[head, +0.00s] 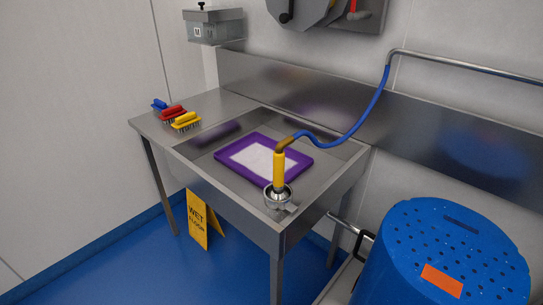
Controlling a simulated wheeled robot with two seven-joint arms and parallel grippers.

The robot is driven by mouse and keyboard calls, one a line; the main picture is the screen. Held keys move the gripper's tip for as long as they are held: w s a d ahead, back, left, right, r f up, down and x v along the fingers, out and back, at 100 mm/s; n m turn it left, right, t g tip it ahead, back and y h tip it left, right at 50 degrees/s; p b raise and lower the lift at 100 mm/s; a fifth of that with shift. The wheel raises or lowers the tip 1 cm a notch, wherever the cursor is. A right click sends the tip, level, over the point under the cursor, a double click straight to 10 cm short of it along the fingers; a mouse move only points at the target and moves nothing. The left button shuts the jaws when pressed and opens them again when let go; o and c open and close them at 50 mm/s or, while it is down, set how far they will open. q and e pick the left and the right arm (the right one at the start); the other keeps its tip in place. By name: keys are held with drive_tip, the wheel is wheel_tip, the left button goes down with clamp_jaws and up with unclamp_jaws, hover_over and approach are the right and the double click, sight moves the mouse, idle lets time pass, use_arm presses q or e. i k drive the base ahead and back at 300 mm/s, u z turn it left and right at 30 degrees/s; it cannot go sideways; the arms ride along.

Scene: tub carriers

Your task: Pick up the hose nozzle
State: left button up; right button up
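The hose nozzle (279,168) has a yellow grip and a brass-coloured bend at its top. It stands upright with its lower end in a round metal holder (277,196) at the front corner of the steel sink (219,183). A blue hose (363,118) runs from its top to a metal pipe on the wall. Neither of my grippers shows in the head view.
A purple-rimmed tray (305,167) lies in the sink basin. Blue, red (171,112) and yellow (186,120) brushes sit on the left counter. A large blue perforated tub (445,255) stands at the right. A yellow wet-floor sign (197,219) stands beneath the sink.

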sight(277, 192)
drive_tip(key=u, duration=1.75)
drive_tip(key=i, duration=1.95)
drive_tip(key=z, duration=3.25)
